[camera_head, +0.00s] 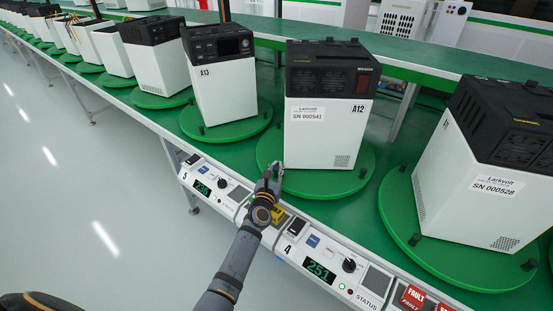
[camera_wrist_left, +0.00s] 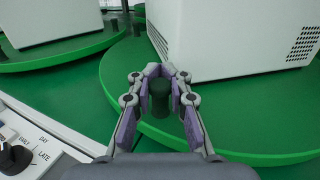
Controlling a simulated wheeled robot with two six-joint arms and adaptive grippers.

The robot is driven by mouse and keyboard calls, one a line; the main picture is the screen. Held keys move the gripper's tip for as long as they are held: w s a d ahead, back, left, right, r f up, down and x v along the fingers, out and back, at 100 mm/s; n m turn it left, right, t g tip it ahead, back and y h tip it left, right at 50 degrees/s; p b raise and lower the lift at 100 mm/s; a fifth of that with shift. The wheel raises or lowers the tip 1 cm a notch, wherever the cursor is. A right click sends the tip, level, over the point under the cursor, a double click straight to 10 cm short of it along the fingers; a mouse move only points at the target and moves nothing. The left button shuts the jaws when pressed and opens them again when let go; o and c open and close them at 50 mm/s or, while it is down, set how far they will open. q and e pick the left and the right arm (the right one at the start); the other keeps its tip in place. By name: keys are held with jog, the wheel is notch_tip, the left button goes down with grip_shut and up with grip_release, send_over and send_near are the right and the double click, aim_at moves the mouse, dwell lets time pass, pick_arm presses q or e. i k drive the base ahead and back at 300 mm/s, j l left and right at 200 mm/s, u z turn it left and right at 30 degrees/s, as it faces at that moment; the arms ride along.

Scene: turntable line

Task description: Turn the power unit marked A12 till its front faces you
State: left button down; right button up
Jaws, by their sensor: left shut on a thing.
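The power unit marked A12 (camera_head: 326,118) is a white box with a black top, standing upright on a round green turntable (camera_head: 330,184). The side towards me bears a label reading SN 000541, a small vent and dark round grilles above; the A12 mark is near its right edge. My left gripper (camera_head: 272,174) is at the turntable's near left rim. In the left wrist view, its fingers (camera_wrist_left: 160,88) are shut on a short dark peg (camera_wrist_left: 160,102) standing on the turntable, beside the unit's white base (camera_wrist_left: 225,40). My right gripper is not in view.
Unit A13 (camera_head: 222,85) stands on its turntable to the left, and unit SN 000528 (camera_head: 465,185) to the right. A control strip with a display reading 251 (camera_head: 320,270) runs along the near edge. Clear floor (camera_head: 80,170) lies left.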

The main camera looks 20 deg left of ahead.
aim_at(323, 185)
jog(key=k+l, duration=0.1)
jog(key=l, duration=0.95)
jog(key=k+l+u, duration=0.15)
jog(key=l+u, duration=0.1)
jog(key=l, duration=0.2)
